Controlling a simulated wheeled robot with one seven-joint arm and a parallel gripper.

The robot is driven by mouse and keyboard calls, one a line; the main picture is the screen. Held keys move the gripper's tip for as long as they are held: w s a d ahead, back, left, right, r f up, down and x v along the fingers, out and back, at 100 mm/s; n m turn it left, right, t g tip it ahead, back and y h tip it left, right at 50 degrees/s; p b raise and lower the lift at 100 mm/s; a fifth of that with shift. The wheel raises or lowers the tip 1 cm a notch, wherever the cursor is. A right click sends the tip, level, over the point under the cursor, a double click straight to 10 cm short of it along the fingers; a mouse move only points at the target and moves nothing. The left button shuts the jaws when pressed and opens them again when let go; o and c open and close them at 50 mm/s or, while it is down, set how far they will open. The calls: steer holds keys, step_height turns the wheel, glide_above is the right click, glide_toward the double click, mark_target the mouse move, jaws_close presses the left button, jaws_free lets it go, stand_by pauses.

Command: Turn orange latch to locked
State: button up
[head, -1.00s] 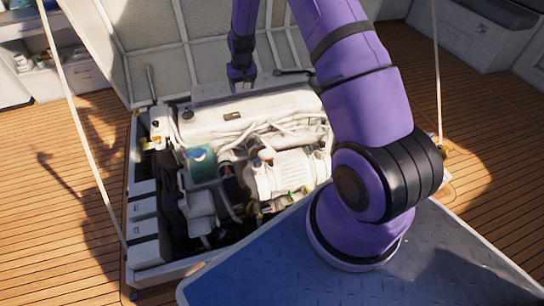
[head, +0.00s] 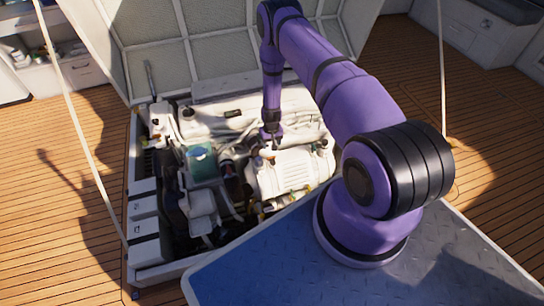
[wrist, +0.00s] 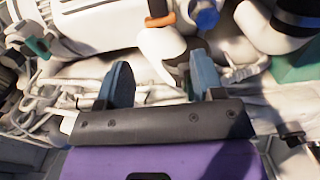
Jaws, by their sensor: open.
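My gripper (head: 269,146) points down over the middle of the engine, close above a white rounded part with an orange spot (head: 267,154). In the wrist view my gripper (wrist: 161,75) has its two blue-grey fingers apart, with nothing held between them. An orange band or latch (wrist: 160,21) sits on a white rounded part (wrist: 162,45) beyond the fingertips, near the top of the picture. It looks apart from the fingers. Whether this band is the latch, and its turned position, I cannot tell.
The white engine (head: 290,172) fills an open hatch with a pale rim (head: 170,272). The raised hatch lid (head: 160,55) stands behind. A blue cap (wrist: 207,14) and a dark hose with a blue band (wrist: 293,20) lie beside the orange band. White cables run below the fingers.

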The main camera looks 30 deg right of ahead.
mark_target(271, 157)
step_height(271, 157, down, 10)
steer(key=shift+f, duration=0.1)
stand_by(0.4)
steer(key=c, duration=0.7)
steer(key=shift+o, duration=0.2)
